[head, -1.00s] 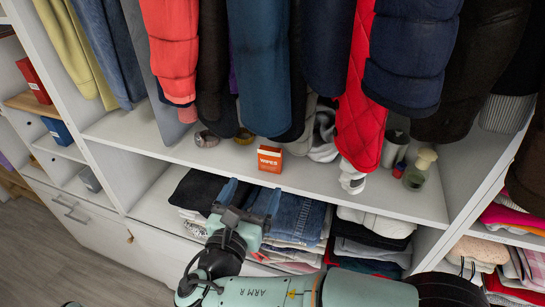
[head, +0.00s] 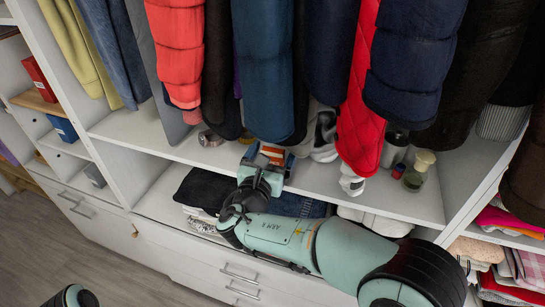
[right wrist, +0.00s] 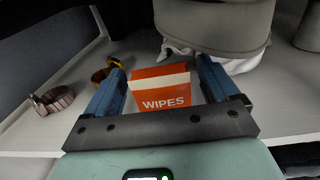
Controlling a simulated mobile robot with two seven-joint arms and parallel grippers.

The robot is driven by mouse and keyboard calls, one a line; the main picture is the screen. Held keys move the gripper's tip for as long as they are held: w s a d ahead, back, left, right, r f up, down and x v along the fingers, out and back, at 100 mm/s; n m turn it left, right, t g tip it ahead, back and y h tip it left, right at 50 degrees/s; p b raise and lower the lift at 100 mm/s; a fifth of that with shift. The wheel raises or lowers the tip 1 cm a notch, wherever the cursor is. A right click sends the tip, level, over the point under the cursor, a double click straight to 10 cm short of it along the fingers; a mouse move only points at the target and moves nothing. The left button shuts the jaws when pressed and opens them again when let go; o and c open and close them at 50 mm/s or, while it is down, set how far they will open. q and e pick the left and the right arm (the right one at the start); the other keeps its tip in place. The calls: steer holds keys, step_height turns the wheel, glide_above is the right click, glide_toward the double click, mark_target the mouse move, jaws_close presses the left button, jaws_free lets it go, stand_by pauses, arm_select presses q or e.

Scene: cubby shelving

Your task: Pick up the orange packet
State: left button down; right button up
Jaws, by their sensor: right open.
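The orange packet (head: 273,152), a small box marked WIPES, stands on the white shelf under the hanging clothes. It shows fully in the right wrist view (right wrist: 160,88), upright, with a white band across its front. My right gripper (head: 268,155) has reached it at the shelf's front part. In the right wrist view the two blue fingers of the gripper (right wrist: 161,68) are open, one on each side of the packet, with a gap on both sides. In the head view the gripper partly hides the packet. My left gripper is not in view.
A metal watch (right wrist: 52,100) and a yellow roll-like ring (right wrist: 106,72) lie left of the packet. A white shoe (head: 352,180) and small bottles (head: 413,172) stand to the right. Folded clothes (head: 290,206) fill the shelf below.

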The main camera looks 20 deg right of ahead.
steer(key=shift+s, duration=0.15)
steer(key=shift+c, duration=0.6)
steer(key=c, duration=0.9)
